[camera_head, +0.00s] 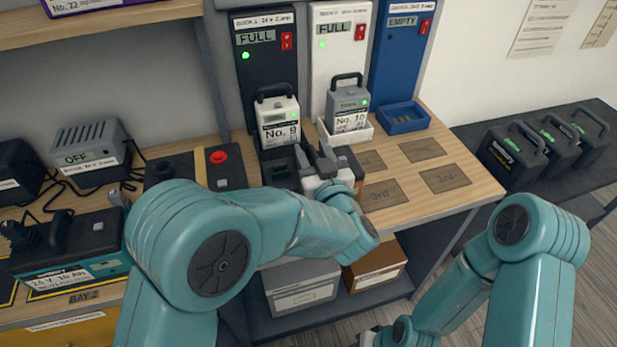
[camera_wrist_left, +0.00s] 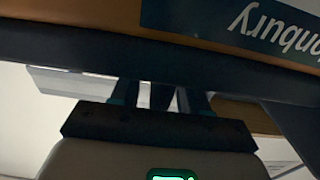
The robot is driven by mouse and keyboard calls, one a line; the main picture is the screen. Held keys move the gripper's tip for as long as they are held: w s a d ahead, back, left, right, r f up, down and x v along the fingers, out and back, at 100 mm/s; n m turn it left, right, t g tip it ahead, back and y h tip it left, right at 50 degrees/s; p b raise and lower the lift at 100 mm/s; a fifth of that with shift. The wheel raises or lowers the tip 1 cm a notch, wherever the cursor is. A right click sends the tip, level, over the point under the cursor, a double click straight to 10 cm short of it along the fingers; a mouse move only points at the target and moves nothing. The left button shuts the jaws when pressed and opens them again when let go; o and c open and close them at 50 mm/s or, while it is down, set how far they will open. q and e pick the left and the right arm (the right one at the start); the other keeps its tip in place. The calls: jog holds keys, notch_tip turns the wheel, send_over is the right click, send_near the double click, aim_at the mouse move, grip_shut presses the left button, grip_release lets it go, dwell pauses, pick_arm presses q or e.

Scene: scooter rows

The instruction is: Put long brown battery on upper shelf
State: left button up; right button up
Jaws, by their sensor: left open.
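A brown block with a dark top (camera_head: 357,170), which looks like the long brown battery, shows just right of my left gripper on the wooden bench, mostly hidden behind it. In the left wrist view a brown body (camera_wrist_left: 95,9) with a dark label and upside-down lettering spans the top, probably the same battery. My left gripper (camera_head: 316,158) is open, its fingers close to the battery; it also shows in the left wrist view (camera_wrist_left: 158,95). I cannot tell whether they touch. The upper shelf (camera_head: 110,25) is at top left. The right gripper is mostly cut off at the bottom edge.
The No. 9 battery (camera_head: 278,120) and No. 10 battery (camera_head: 348,108) stand before the docks; the blue dock tray (camera_head: 404,118) is empty. A purple box (camera_head: 75,5) is on the upper shelf. Dark batteries (camera_head: 515,155) stand at right. Marked bench pads (camera_head: 421,151) are clear.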

pick_arm(q)
jog(key=shift+s+d+r, duration=0.1)
jog(key=shift+s+d, duration=0.05)
jog(key=c, duration=0.4)
grip_shut()
dwell(0.7)
